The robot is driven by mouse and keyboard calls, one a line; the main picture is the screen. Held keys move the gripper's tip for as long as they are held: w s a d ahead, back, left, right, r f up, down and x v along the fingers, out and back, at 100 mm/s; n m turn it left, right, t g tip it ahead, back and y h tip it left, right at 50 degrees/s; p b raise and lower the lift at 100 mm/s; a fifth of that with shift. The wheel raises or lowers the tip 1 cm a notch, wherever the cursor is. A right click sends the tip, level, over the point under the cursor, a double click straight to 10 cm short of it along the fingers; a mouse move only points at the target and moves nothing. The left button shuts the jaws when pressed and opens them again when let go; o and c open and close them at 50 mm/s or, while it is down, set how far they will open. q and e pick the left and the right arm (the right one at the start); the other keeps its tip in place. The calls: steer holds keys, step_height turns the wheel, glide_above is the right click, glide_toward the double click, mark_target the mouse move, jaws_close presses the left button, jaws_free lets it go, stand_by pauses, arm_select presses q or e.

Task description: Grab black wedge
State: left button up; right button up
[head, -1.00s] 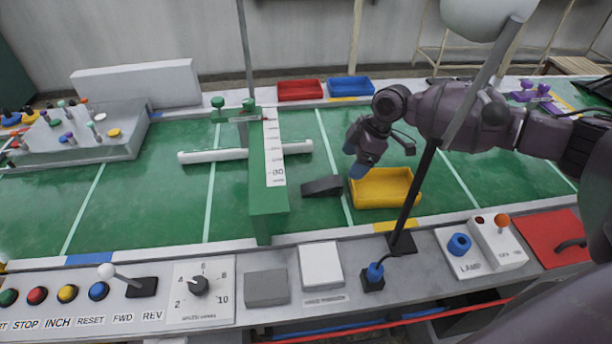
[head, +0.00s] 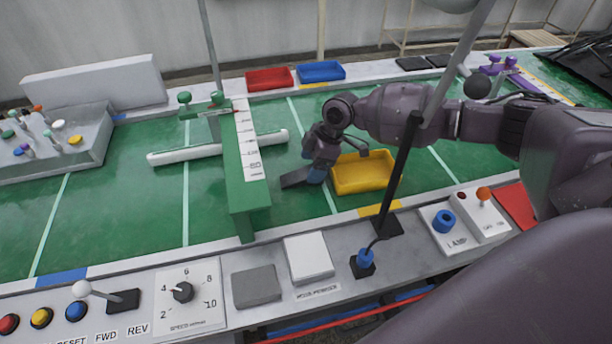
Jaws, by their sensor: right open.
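The black wedge (head: 294,178) lies on the green belt, between the green gantry bar and the yellow tray. Its right end is partly hidden by my right gripper. The gripper is open; whether a finger touches the wedge I cannot tell. My left gripper is not in view.
A yellow tray (head: 362,174) stands just right of my gripper. The green gantry bar (head: 246,190) with a white ruler stands left of the wedge. A dark slanted pole (head: 402,165) rises in front of my right arm. Red (head: 270,79) and blue (head: 321,71) trays sit behind.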

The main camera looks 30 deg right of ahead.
mark_target(307, 172)
steer(key=x, duration=0.3)
steer(key=shift+w+f, duration=0.1)
steer(key=shift+f, duration=0.15)
steer(key=shift+c, duration=0.4)
steer(key=c, duration=1)
steer(key=shift+o, duration=0.2)
steer(key=shift+r, duration=0.1)
